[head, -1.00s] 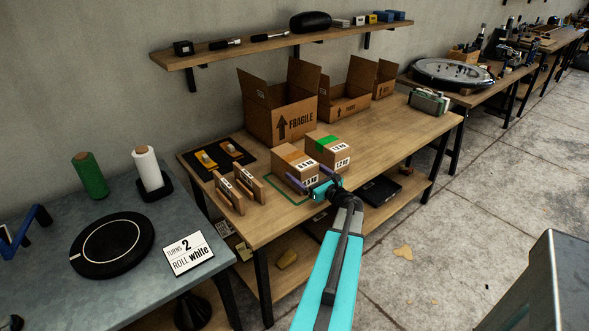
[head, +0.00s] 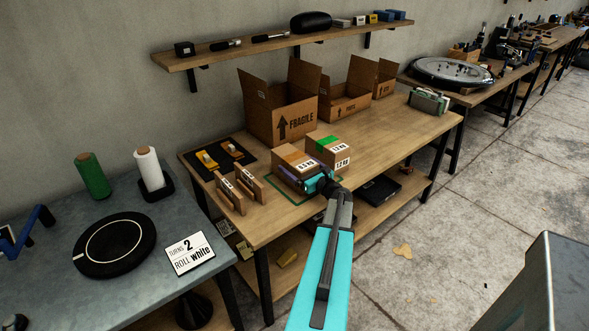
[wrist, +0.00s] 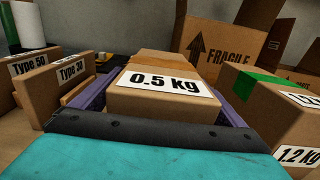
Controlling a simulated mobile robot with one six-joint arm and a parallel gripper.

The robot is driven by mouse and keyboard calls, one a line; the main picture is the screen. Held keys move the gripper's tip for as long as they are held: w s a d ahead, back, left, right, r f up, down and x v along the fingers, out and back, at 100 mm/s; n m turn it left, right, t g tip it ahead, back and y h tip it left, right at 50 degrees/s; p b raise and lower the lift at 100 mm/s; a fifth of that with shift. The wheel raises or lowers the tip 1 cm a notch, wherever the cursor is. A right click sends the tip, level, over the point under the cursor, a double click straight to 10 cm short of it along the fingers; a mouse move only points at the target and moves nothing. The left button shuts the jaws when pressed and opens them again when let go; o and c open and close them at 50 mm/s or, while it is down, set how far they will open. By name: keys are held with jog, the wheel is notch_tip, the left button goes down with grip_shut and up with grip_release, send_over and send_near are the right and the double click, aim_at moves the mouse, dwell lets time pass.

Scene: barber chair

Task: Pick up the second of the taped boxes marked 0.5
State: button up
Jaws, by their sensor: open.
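A cardboard box with orange tape (head: 292,159) stands on the wooden bench inside a green outline. In the wrist view this box (wrist: 165,103) carries a label reading 0.5 kg and fills the space ahead. My gripper (head: 303,176) is open and low at the box's near side. In the wrist view the purple fingers of my gripper (wrist: 160,92) lie along its left and right sides; I cannot tell whether they touch it. A box with green tape, marked 1.2 kg (wrist: 262,108), stands close on the right and also shows in the head view (head: 331,158).
A large open FRAGILE carton (head: 268,115) stands behind the boxes. The bench (head: 385,150) is clear to the right.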

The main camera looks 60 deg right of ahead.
dwell(0.4)
jog(key=c, duration=1.6)
jog(key=shift+o, duration=0.2)
jog(key=shift+r, duration=0.2)
jog(key=shift+r+b, duration=0.6)
jog(key=shift+r, duration=4.25)
